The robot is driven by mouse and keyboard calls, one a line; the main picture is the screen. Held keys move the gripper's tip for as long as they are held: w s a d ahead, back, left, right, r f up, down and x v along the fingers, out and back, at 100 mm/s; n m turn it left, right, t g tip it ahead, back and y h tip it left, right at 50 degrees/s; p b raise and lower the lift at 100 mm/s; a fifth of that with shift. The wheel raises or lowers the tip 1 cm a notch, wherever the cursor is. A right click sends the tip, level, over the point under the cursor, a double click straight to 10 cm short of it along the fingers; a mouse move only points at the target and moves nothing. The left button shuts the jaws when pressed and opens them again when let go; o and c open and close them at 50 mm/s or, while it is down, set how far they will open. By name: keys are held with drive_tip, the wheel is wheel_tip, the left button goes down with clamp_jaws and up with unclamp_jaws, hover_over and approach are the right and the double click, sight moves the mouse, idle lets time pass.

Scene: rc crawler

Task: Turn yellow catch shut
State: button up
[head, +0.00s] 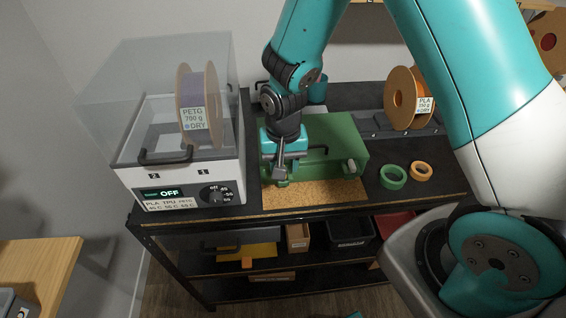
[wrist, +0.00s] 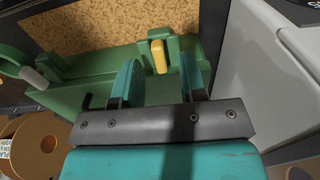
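The yellow catch (wrist: 159,57) sits upright on a green bracket at the front edge of the green case (wrist: 80,90) in the wrist view. The case also shows in the head view (head: 340,135), on a cork mat (head: 315,196). My gripper (wrist: 158,62) is open, with one finger to each side of the catch and a gap to the left finger; whether the right finger touches the bracket I cannot tell. In the head view my gripper (head: 281,176) points down at the case's left front corner and hides the yellow catch.
A pale catch (head: 350,165) is at the case's right front. A filament dryer (head: 185,175) with a purple spool (head: 197,90) stands close on the left. A green ring (head: 393,177), an orange ring (head: 421,171) and an orange spool (head: 405,97) are on the right.

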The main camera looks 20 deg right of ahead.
drive_tip(key=shift+f, duration=0.7)
clamp_jaws()
drive_tip(key=shift+n+b, duration=0.3)
drive_tip(key=shift+n, duration=1.3)
unclamp_jaws()
